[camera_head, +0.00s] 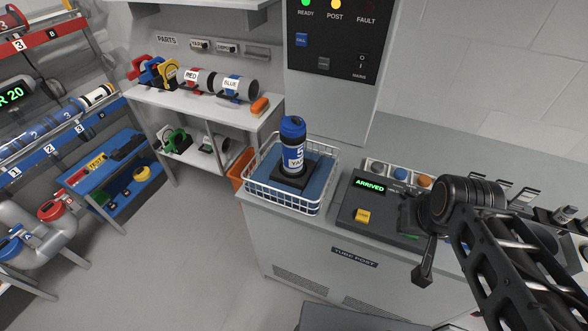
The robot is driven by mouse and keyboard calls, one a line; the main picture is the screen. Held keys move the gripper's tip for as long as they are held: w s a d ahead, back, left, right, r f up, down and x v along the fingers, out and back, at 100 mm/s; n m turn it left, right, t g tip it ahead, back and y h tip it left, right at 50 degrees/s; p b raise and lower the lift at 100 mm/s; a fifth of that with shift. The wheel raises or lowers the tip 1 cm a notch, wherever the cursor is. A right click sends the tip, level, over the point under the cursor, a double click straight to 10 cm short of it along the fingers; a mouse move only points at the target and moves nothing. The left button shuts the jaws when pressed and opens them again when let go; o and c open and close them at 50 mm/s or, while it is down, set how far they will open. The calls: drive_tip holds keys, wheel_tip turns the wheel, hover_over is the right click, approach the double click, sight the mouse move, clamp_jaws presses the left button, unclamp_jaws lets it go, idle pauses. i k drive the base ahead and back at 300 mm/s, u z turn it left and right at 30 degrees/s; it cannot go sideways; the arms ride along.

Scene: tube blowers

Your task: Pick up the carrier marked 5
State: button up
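The carrier marked 5 (292,139) is a blue cylinder with a blue cap, a white 5 and a partly readable white label. It stands upright on a black holder (290,181) in a white wire basket (322,203) lined with blue, on the counter. My gripper (423,262) is at the right, over the counter front and the control panel, well apart from the carrier. One dark finger shows clearly. The rest is hidden by my wrist, so its opening cannot be told.
A control panel (349,217) with a green ARRIVED display and a yellow button sits just right of the basket. A tall indicator cabinet (334,62) rises behind. A parts shelf (152,96) with more carriers and an orange bin (241,166) stand left.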

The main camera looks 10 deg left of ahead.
sight(293, 167)
drive_tip(key=k, duration=0.3)
drive_tip(key=u, duration=2.55)
drive_tip(key=i, duration=2.5)
drive_tip(key=z, duration=3.65)
drive_tip(key=i, duration=0.55)
